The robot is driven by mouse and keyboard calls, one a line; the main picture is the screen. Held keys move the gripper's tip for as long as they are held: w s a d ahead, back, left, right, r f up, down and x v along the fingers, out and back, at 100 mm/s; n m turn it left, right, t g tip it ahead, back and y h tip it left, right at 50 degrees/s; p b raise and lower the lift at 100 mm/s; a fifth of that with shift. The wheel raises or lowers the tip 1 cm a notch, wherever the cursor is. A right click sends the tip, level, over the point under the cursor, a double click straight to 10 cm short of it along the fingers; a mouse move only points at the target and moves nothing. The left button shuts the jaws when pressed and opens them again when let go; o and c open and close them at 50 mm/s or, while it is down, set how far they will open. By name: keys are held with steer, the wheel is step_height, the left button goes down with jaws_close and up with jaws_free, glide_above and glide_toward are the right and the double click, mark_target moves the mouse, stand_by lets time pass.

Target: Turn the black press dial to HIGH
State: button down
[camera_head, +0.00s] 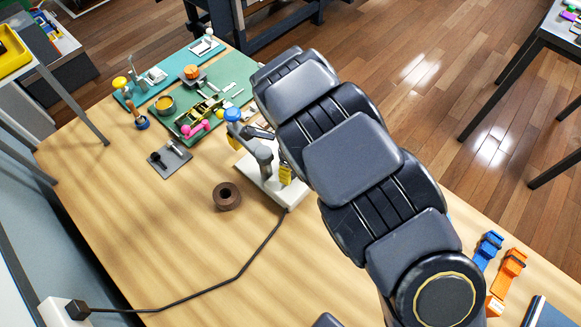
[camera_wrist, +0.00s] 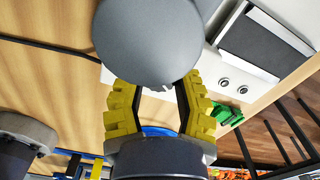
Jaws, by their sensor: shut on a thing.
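The press stands on a white base (camera_head: 272,190) in the head view, with a grey upright part (camera_head: 264,155) and a blue knob (camera_head: 232,114) at its top. My gripper (camera_wrist: 160,92) has yellow finger pads on either side of a grey round press part (camera_wrist: 150,40) in the wrist view. The fingers stand apart with this part at their tips and are shut on it. A small white mark shows at its lower edge. I cannot make out a black dial or a HIGH mark; my arm and the grey part hide much of the press.
A black cable (camera_head: 243,266) runs from the press base across the table to a plug (camera_head: 77,309). A brown ring (camera_head: 227,196) and a dark grey plate (camera_head: 169,158) lie left of the press. Green mats (camera_head: 232,66) with small items lie behind. The front left tabletop is mostly clear.

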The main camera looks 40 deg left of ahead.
steer(key=n, duration=0.7)
steer(key=shift+f, duration=0.1)
steer(key=n, duration=0.6)
steer(key=shift+n, duration=0.4)
steer(key=c, duration=0.7)
jaws_free()
steer(key=shift+o, duration=0.2)
step_height(320, 180, up, 12)
